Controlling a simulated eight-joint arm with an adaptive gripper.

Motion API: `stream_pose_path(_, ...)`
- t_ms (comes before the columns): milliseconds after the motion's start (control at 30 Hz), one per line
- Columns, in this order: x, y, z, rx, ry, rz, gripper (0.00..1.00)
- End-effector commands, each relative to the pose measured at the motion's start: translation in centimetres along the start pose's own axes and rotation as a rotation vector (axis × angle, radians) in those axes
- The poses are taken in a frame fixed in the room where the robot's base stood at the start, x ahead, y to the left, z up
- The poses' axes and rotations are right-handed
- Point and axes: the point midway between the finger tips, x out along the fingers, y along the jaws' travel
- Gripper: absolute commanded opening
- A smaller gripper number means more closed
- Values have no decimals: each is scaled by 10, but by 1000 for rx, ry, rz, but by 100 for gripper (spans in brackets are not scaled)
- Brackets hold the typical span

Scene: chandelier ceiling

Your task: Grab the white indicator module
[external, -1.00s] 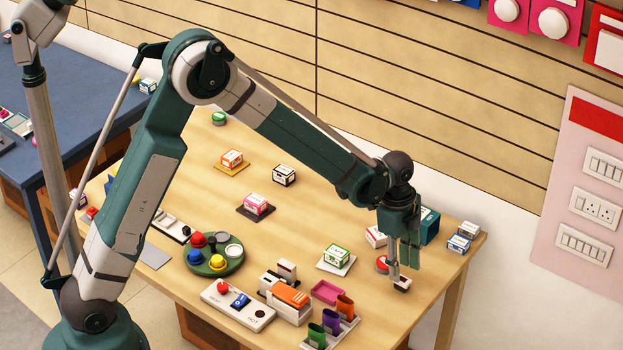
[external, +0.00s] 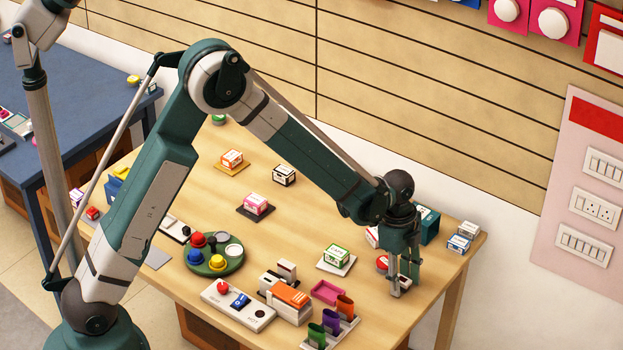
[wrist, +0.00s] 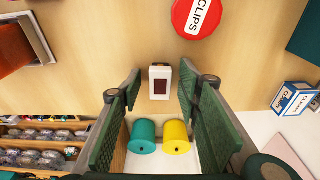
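A small white module with a dark red window (wrist: 160,82), matching the white indicator module, lies on the wooden table near its front edge. In the wrist view it sits between the two fingers, close to the fingertip line, with a gap on either side. My gripper (wrist: 159,88) is open, with green padded fingers to the left and right of the module. In the external view my gripper (external: 405,287) points down at the table's right front part, and its fingers mostly hide the module. I cannot tell the exact height of the fingertips.
A red CLIPS tin (wrist: 198,16) stands just behind the module. A teal box (external: 429,226) and small white-and-blue boxes (external: 461,240) are at the right. The table edge is close.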

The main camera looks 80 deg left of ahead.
Motion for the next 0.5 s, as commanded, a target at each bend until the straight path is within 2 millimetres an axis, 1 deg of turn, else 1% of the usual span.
stream_pose_path(300, 0, 0, 0, 0, 0, 0, 34)
stream_pose_path(367, 0, 0, 0, 0, 0, 0, 28)
stream_pose_path(500, 0, 0, 0, 0, 0, 0, 9)
